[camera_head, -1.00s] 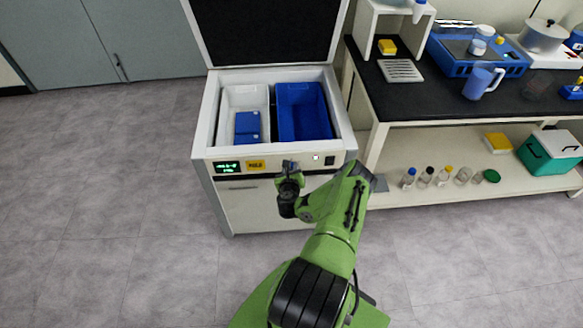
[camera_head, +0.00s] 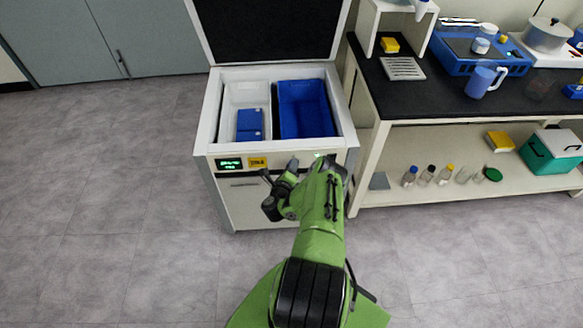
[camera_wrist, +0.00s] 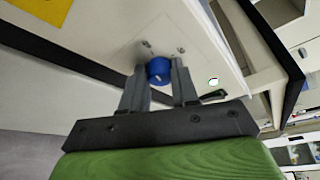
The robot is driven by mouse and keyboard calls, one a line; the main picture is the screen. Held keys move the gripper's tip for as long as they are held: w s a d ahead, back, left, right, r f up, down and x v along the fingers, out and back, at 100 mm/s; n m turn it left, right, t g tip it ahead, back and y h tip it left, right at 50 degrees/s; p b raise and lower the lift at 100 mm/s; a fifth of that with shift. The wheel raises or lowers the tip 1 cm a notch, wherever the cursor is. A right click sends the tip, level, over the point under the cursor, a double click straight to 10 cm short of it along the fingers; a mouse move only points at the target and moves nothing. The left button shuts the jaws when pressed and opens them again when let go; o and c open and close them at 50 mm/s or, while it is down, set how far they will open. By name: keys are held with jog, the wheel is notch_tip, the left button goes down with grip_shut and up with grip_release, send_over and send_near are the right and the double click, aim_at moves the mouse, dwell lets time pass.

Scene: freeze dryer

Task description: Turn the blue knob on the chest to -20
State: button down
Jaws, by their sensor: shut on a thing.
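The white chest (camera_head: 202,150) stands with its lid up. A green-lit display (camera_head: 230,164) is on its front panel; its digits are too small to read surely. The blue knob (camera_wrist: 158,70) sits on the front panel, with a small light mark on its face. My gripper (camera_wrist: 159,82) has one finger on each side of the knob and is shut on it. The gripper appears tilted relative to the panel in the wrist view. In the head view my gripper (camera_head: 291,166) is at the front panel, and the knob is hidden behind it.
Blue bins (camera_head: 305,108) lie inside the chest. A yellow label (camera_head: 257,162) is beside the display. A black-topped bench (camera_head: 440,95) with a lower shelf of bottles stands close at the right. Open floor (camera_head: 110,220) lies to the left.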

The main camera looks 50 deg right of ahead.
dwell(0.4)
jog(key=c, duration=0.8)
grip_release()
jog(key=shift+c, duration=0.2)
